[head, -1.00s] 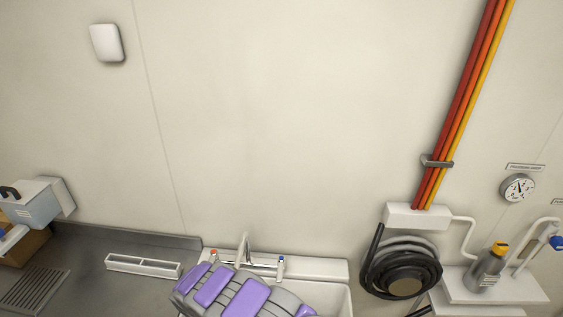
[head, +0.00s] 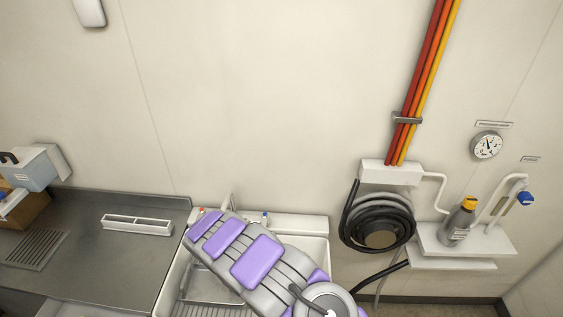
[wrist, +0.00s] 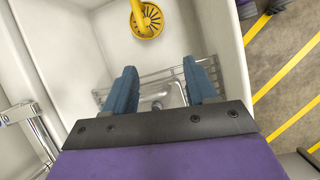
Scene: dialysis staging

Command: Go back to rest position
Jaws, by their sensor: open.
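My gripper (wrist: 162,92) shows in the wrist view with its two blue fingers apart and nothing between them. It hangs above a white sink (wrist: 85,50), whose drain and wire rack (wrist: 165,75) lie beyond the fingertips. In the head view my grey and purple arm reaches over the same sink (head: 318,250) and hides part of it. The gripper itself is hidden in the head view.
A steel counter (head: 95,255) with a white divided tray (head: 137,224) lies left of the sink. A coiled black hose (head: 378,222) hangs right of it. A shelf (head: 465,240) holds a grey bottle with an orange cap (head: 459,220). A yellow strainer (wrist: 146,18) shows in the wrist view.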

